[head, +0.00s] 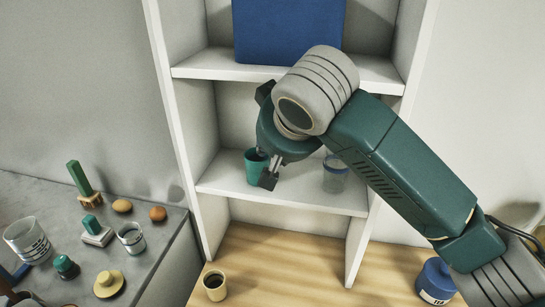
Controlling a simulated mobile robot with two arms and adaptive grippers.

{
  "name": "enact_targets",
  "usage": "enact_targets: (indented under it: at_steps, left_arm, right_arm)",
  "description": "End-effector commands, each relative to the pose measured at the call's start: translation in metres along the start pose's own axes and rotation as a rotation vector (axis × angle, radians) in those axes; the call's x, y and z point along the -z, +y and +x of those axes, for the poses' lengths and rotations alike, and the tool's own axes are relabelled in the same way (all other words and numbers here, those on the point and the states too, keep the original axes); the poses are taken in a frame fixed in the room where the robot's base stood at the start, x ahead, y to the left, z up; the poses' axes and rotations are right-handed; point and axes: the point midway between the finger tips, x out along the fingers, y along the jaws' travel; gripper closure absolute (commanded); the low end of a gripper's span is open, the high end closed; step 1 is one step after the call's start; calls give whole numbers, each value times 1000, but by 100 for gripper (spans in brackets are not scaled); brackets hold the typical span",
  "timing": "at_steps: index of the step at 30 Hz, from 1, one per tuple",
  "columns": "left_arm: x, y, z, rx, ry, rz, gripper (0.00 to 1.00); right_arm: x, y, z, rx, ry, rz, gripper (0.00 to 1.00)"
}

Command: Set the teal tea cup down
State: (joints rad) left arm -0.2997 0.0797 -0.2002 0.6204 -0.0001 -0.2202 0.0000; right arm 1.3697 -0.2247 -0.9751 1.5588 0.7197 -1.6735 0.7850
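The teal tea cup (253,172) stands upright at the middle shelf (310,197) of the white shelf unit, towards its left side. My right gripper (266,172) reaches down into this compartment from the upper right. One dark finger shows in front of the cup's right side. The other finger is hidden, so I cannot tell whether the gripper grips the cup or is only beside it. Whether the cup's base touches the shelf board is also unclear. My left gripper is not in view.
A clear container with a blue rim (335,175) stands on the same shelf, right of the cup. A blue box (288,30) is on the shelf above. A cream cup (215,285) and blue jar (436,280) are below. The grey counter (150,262) holds several small items.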

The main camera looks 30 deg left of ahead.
Motion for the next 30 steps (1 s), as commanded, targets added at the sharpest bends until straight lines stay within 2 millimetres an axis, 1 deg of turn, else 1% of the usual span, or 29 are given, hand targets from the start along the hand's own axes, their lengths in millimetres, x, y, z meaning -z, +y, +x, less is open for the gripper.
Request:
enact_targets:
  at_steps: [1,6,9,12,17,30]
  left_arm:
    - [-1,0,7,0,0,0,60]
    - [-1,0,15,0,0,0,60]
    - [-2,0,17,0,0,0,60]
    - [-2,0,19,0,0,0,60]
    - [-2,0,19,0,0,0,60]
    - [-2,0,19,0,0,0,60]
  right_arm:
    - [-1,0,-10,1,5,-2,74]
    - [-1,-1,-45,1,4,-3,74]
    - [0,-1,-61,0,4,-2,74]
    - [-1,-1,-71,1,1,-1,74]
    - [0,0,-77,0,0,-1,74]
    - [0,0,-77,0,0,-1,74]
